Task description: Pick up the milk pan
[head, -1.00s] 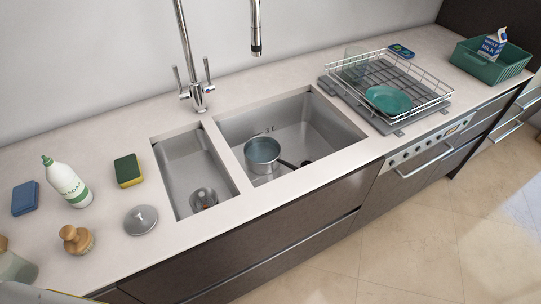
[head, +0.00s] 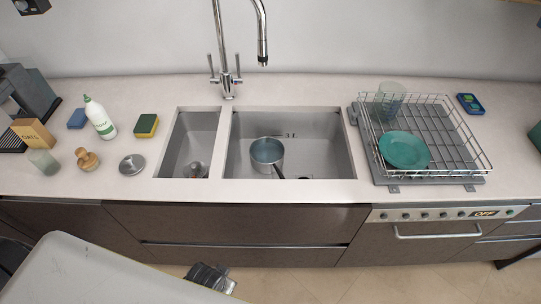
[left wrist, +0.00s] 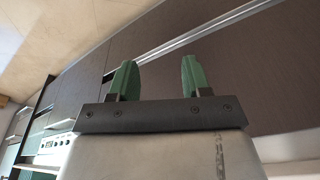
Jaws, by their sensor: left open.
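The milk pan (head: 266,152) is a small round grey pan with a bluish inside. It stands upright in the larger, right-hand basin of the sink (head: 340,172). Its dark handle points toward the front of the basin. My left gripper (left wrist: 157,80) shows in the left wrist view with two green fingers spread apart and nothing between them. It faces the dark cabinet fronts, away from the pan. The pan is not in the left wrist view. My right gripper is not in view.
The tall tap (head: 226,65) rises behind the sink. The wire dish rack (head: 456,125) with a teal plate (head: 404,150) stands right of it. A soap bottle (head: 99,118), sponge (head: 146,125), brush (head: 87,159) and oats box (head: 33,134) stand left.

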